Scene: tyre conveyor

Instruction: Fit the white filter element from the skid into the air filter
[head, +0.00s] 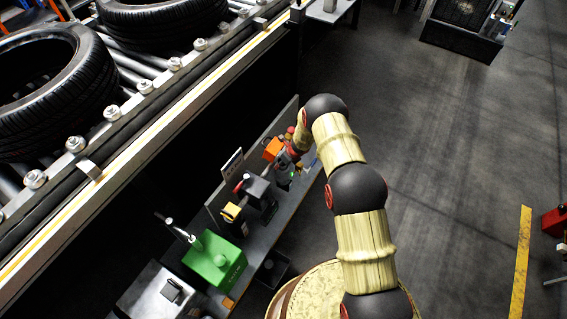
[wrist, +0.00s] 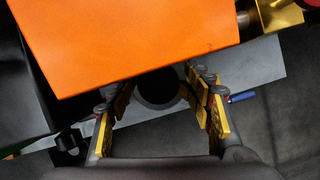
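My gripper (head: 287,172) is low over the far end of the skid (head: 259,234) in the head view, beside an orange box (head: 273,148). In the wrist view its two yellow-padded fingers (wrist: 160,88) stand apart. A dark round shape with a greyish rim (wrist: 158,102) shows between them, against a grey surface. I cannot tell whether it is an opening or the end of a part, or whether the fingers touch it. The orange box (wrist: 130,35) fills the top of the wrist view, close to the fingers. I cannot make out the white filter element or identify the air filter for certain.
On the skid stand a green box (head: 214,262), a yellow-and-black part (head: 232,212) and a dark unit (head: 262,190). A tyre conveyor (head: 150,110) runs along the left. A brass part (wrist: 280,16) is right of the orange box. Open floor (head: 450,160) lies right.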

